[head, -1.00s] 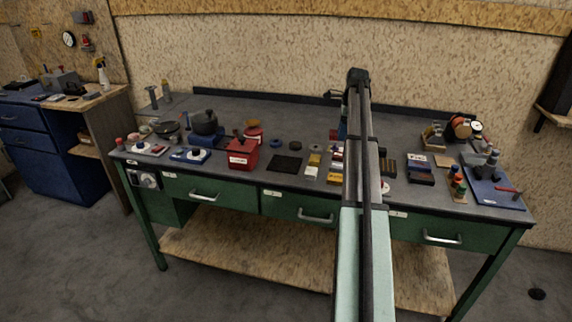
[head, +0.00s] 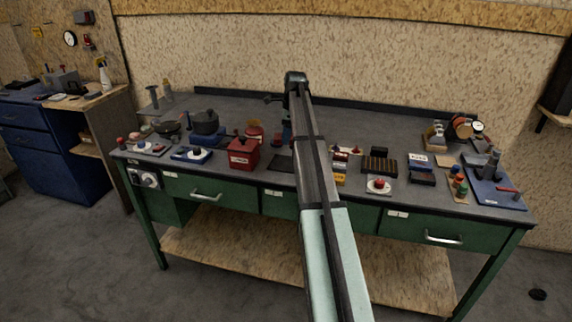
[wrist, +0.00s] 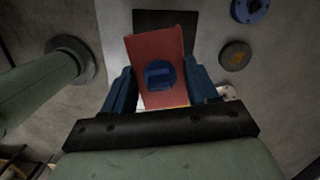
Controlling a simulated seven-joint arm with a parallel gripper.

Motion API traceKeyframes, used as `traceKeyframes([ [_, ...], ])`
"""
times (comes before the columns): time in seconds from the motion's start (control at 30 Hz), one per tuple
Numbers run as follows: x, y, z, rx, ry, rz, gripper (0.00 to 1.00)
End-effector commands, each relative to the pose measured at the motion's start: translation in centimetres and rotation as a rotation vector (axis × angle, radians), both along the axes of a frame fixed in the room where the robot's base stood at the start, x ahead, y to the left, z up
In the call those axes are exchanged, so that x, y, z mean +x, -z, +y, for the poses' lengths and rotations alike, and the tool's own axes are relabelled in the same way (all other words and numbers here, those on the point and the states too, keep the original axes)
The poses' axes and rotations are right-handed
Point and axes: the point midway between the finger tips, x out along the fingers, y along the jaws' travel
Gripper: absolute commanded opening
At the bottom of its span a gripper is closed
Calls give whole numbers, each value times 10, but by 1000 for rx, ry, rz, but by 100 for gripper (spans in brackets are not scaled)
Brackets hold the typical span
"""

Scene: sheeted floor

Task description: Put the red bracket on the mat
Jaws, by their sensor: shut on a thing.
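The red bracket (wrist: 150,52) is between the two blue fingers of my gripper (wrist: 160,88) in the wrist view. My gripper is shut on it. A blue round patch shows on the bracket's face. The black square mat (wrist: 170,20) lies beyond the bracket, partly hidden behind it. In the head view the mat (head: 279,164) lies on the bench just left of my arm, which covers its right part. My gripper's blue fingers (head: 287,131) show above and behind the mat there. I cannot make out the bracket in the head view or tell its exact height.
A red box (head: 242,153) stands just left of the mat. A blue disc (wrist: 250,9) and a dark disc (wrist: 235,55) lie right of the mat in the wrist view. Several small blocks and trays fill the bench's right side. The rear middle of the bench is clear.

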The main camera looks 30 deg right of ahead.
Motion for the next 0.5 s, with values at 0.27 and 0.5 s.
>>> traceKeyframes([
  [0.27, 2, 0, -1, -1, 132, -5, 19],
  [0.5, 3, 3, -2, 4, 214, -4, 19],
])
